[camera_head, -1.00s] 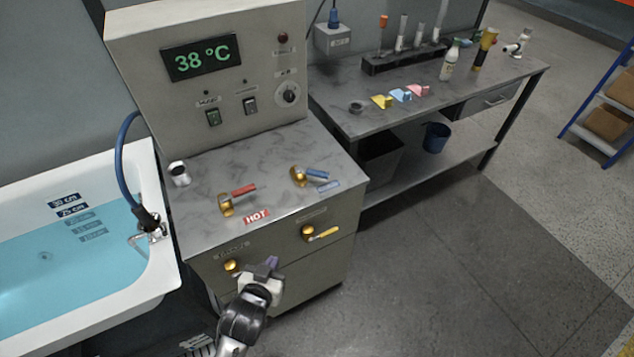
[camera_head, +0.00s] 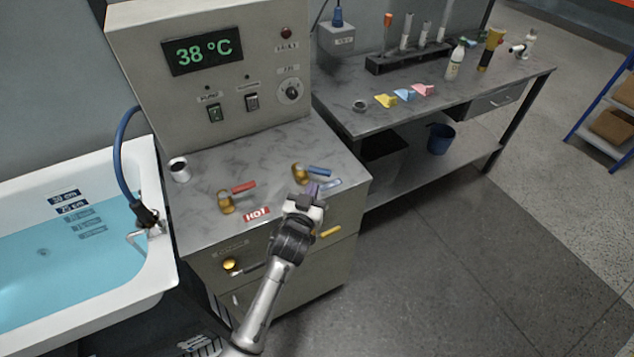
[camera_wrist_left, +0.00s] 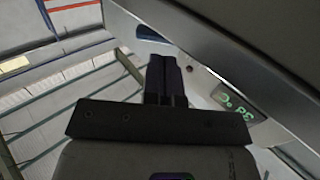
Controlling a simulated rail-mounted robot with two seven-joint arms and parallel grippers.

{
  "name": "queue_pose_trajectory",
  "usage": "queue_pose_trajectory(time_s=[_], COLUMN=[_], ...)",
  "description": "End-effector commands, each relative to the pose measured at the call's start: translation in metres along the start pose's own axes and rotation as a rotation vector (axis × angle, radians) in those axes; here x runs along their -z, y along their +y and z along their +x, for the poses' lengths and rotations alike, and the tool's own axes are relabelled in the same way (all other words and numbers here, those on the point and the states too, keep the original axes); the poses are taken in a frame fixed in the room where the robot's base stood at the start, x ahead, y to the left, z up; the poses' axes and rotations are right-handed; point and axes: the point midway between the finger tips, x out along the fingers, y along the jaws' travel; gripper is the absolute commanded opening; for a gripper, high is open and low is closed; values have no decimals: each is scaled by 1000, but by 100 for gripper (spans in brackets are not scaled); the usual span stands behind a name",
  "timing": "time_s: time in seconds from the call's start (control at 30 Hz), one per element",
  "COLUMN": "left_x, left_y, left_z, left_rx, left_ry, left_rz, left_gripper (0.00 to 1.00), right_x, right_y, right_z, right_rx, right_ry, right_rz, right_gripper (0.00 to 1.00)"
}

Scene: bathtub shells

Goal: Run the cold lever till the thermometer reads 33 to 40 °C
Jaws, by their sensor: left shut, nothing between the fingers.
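The cold lever (camera_head: 318,171) has a blue handle on a brass valve at the right of the cabinet top. The hot lever (camera_head: 243,187) has a red handle and stands to its left, behind the HOT label. The thermometer display (camera_head: 203,54) reads 38 °C in green. My left gripper (camera_head: 314,190) is shut and empty, just in front of the cold lever near the counter's front edge. I cannot tell whether it touches the cold label (camera_head: 331,183). The left wrist view shows the closed fingers (camera_wrist_left: 165,75) and part of the display (camera_wrist_left: 235,103). My right gripper is not in view.
A bathtub (camera_head: 150,270) with blue water stands at the left, with a hose at its edge. A white cup-like object (camera_head: 179,169) is on the counter. Yellow-handled lever (camera_head: 330,232) and another brass knob (camera_head: 230,264) are on the cabinet front. A workbench (camera_head: 460,98) stands at the right.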

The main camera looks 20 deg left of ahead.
Motion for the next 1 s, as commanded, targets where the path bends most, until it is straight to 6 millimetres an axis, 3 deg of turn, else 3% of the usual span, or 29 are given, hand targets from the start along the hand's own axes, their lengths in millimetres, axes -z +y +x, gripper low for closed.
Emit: queue_pose_trajectory(time_s=[0.1,0.33,0.83,1.0], left_x=[-1,-1,0,-1], left_y=[0,0,-1,-14], left_z=[17,36,40,42], left_rx=[0,0,1,40], left_ry=[1,0,0,0], left_rz=[2,0,0,-2], left_gripper=[0,0,0,0], right_x=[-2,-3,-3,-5], right_y=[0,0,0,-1], right_z=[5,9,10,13], right_rx=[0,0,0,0], right_ry=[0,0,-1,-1], right_rz=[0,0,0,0], right_gripper=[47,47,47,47])
